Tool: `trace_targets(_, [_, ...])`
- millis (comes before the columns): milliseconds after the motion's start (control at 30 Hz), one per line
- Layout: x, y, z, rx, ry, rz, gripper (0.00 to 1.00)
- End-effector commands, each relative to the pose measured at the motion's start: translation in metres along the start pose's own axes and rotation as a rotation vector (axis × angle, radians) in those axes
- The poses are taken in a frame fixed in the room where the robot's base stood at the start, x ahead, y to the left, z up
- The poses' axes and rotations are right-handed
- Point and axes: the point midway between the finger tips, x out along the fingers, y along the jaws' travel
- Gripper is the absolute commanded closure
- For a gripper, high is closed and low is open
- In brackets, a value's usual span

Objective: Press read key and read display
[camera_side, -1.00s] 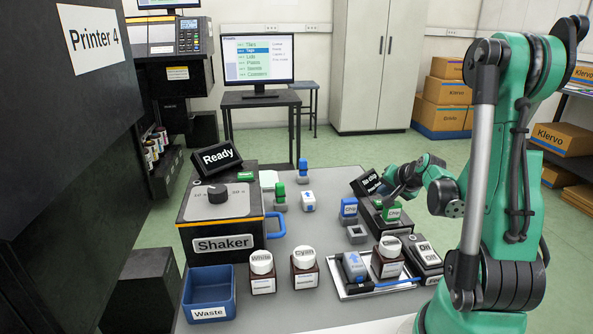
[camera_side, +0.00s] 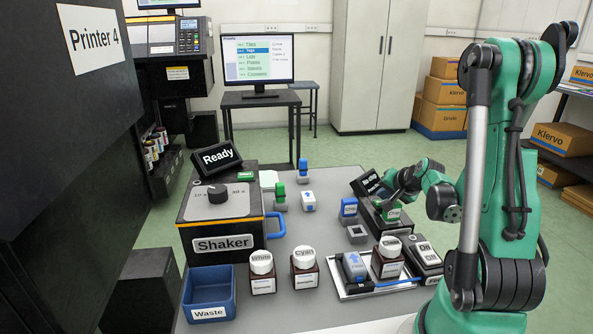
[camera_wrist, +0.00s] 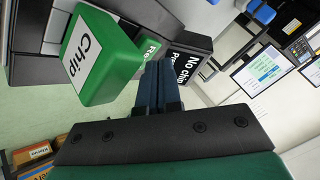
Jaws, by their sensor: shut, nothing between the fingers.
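The reader's tilted black display (camera_side: 366,183) shows white text starting "No chip"; the rest is partly cut off. It also shows in the wrist view (camera_wrist: 186,62). The green read key (camera_wrist: 151,46) shows its label only in part, between the display and a green block labelled Chip (camera_wrist: 100,55). This Chip block also shows in the side view (camera_side: 391,215) at the reader (camera_side: 370,209). My gripper (camera_wrist: 160,66) is shut and empty, its fingertips close to the read key. I cannot tell whether they touch it. The side view shows my gripper (camera_side: 384,194) above the reader.
A blue-topped block (camera_side: 348,207) stands left of the reader. In front are a metal tray (camera_side: 350,294) with a bottle and an On/Off box (camera_side: 427,258). The shaker (camera_side: 222,215), White bottle (camera_side: 262,273), Cyan bottle (camera_side: 304,267) and Waste bin (camera_side: 209,294) stand left.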

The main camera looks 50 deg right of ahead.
Motion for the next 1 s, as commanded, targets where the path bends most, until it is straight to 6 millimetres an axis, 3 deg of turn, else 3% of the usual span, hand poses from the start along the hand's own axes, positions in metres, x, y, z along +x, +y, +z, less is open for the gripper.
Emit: trace_targets(1000, [-0.015,-0.011,-0.011,0.0,0.0,0.0,1.0])
